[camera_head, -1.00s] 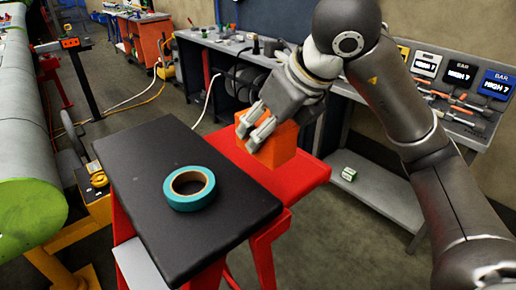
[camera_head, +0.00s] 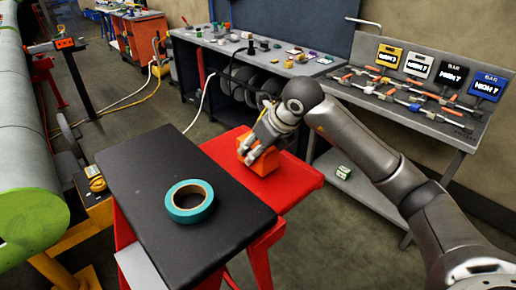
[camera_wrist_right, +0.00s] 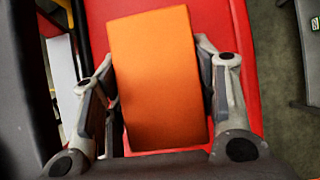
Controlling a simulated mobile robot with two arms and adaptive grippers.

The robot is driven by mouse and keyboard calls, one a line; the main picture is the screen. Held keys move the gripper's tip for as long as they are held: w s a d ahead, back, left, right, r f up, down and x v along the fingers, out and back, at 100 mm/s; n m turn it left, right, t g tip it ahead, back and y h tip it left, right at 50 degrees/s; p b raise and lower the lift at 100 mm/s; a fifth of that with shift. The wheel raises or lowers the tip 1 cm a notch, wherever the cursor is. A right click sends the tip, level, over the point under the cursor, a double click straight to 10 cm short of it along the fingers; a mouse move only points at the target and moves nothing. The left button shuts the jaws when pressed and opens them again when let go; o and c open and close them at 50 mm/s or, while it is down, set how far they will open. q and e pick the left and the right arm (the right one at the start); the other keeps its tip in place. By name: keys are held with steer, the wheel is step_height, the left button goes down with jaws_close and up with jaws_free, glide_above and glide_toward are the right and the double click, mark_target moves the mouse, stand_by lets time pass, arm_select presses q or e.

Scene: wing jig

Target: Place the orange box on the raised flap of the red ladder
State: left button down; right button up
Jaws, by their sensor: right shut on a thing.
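The orange box (camera_head: 262,161) is between the fingers of my right gripper (camera_head: 250,149), over the red flap (camera_head: 300,182) of the red ladder. In the right wrist view the box (camera_wrist_right: 157,75) fills the space between both fingers of the gripper (camera_wrist_right: 160,95), which is shut on it. The red flap (camera_wrist_right: 240,60) shows behind the box on both sides. The box looks at or very near the flap surface; I cannot tell whether it touches. The ladder's black top (camera_head: 150,205) stands beside the flap, on its left. My left gripper is not in view.
A teal tape roll (camera_head: 190,201) lies on the black top. A workbench (camera_head: 425,105) with tools and signs is at the right. A small green and white box (camera_head: 343,172) is on its lower shelf.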

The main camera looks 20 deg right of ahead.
steer(key=shift+f, duration=0.7)
steer(key=shift+f, duration=0.1)
steer(key=shift+f, duration=0.15)
steer(key=o, duration=1.1)
steer(key=shift+o, duration=0.2)
